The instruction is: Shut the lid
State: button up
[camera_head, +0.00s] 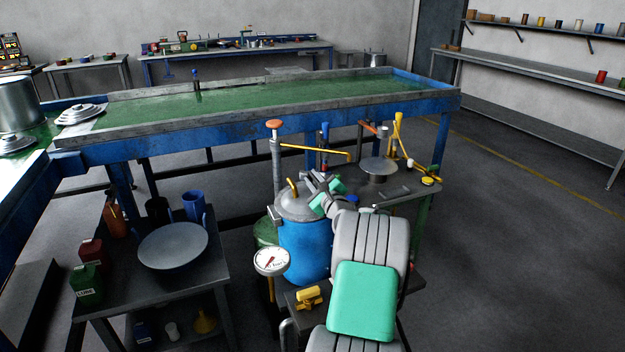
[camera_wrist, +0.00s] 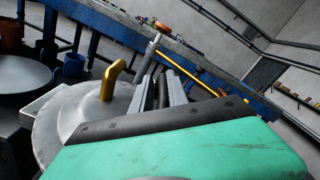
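A blue pot (camera_head: 306,250) stands on a low dark stand, in front of the long green-topped bench. Its grey domed lid (camera_head: 290,206) lies over its top, with a curved yellow handle (camera_head: 293,187). I cannot tell whether the lid sits fully down on the rim. My gripper (camera_head: 317,184) is at the lid's right side, beside the handle and not around it. In the wrist view the lid (camera_wrist: 72,112) and handle (camera_wrist: 112,78) are left of my grey fingers (camera_wrist: 165,90). The finger gap is unclear. My arm hides the pot's right side.
A dial gauge (camera_head: 271,261) stands front left of the pot. A post with an orange knob (camera_head: 274,124) and a yellow bar (camera_head: 315,149) rise behind it. A yellow clamp-like piece (camera_head: 308,298) lies in front. A side table holds a round plate (camera_head: 173,246). Open floor lies right.

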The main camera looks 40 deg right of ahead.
jog(key=shift+o, duration=1.4)
jog(key=shift+s+d+r, duration=0.25)
jog(key=shift+d+r, duration=0.15)
jog(key=shift+d, duration=0.15)
jog(key=shift+a+f, duration=0.1)
jog(key=shift+a, duration=0.05)
jog(key=shift+w+a+f, duration=0.1)
jog(key=shift+a+f, duration=0.05)
jog(key=v, duration=0.6)
jog(key=shift+s+a, duration=0.1)
jog(key=shift+s, duration=0.3)
jog(key=shift+s+a, duration=0.2)
jog(key=shift+s, duration=0.25)
jog(key=shift+w+a, duration=0.1)
